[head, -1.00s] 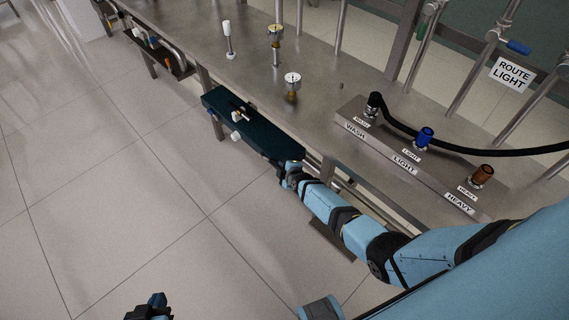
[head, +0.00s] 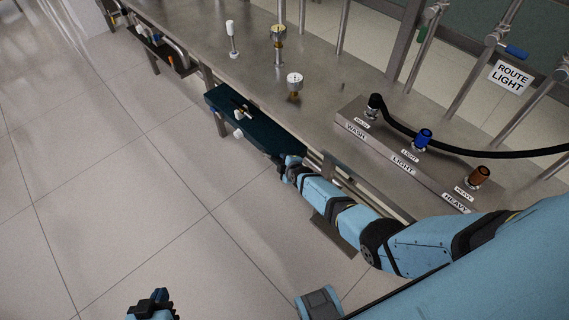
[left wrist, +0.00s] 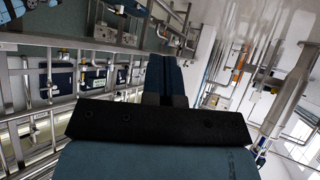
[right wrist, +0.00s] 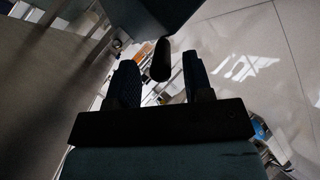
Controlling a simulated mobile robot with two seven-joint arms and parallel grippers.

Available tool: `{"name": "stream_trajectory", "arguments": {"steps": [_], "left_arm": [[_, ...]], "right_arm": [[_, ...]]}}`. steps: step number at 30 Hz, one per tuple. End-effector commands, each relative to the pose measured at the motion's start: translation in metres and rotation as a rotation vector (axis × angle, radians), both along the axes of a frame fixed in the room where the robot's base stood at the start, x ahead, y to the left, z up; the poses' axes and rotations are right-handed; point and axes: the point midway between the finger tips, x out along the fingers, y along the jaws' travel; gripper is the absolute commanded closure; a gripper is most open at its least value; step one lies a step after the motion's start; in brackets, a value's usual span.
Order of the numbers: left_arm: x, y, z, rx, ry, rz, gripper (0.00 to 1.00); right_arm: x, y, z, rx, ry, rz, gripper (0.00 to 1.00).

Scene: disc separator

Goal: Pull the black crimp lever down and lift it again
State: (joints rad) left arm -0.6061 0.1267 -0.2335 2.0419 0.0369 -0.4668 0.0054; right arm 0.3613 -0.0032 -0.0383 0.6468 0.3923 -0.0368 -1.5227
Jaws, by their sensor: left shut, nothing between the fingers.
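A dark rod-like piece with a rounded end, which looks like the black crimp lever (right wrist: 161,60), hangs below a dark box in the right wrist view. My right gripper (head: 289,162) is at the near right end of the dark teal box (head: 225,101) on the bench's front edge. Its fingers are open, one on each side of the lever's end in the right wrist view, with gaps showing. Whether they touch it I cannot tell. The lever is not clearly seen in the head view. My left gripper (head: 152,303) is shut and empty over the floor, away from the bench.
The steel bench (head: 330,110) carries gauges (head: 294,80) and a block of WASH, LIGHT and HEAVY ports (head: 410,160). A black hose (head: 480,150) runs from the WASH port. Vertical pipes stand behind. The floor (head: 110,210) left of the bench is clear.

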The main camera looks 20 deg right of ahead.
Motion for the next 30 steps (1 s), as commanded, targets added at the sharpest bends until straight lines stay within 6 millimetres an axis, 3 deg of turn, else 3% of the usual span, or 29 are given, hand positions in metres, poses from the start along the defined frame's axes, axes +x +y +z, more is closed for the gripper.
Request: {"name": "stream_trajectory", "arguments": {"steps": [10,17,24,30], "left_arm": [[0.000,0.000,0.012,0.003,-0.005,-0.001,1.00],[0.001,0.000,0.035,0.015,-0.030,-0.007,1.00],[-0.004,0.003,0.038,0.032,-0.038,-0.018,1.00],[-0.005,0.004,0.040,0.038,-0.040,-0.021,1.00]], "right_arm": [[-0.012,0.000,0.009,0.000,0.001,0.000,0.53],[-0.051,-0.002,0.038,0.000,0.001,-0.001,0.53],[-0.092,-0.004,0.063,-0.001,0.001,0.001,0.53],[-0.111,-0.005,0.075,0.000,0.001,0.000,0.53]]}}
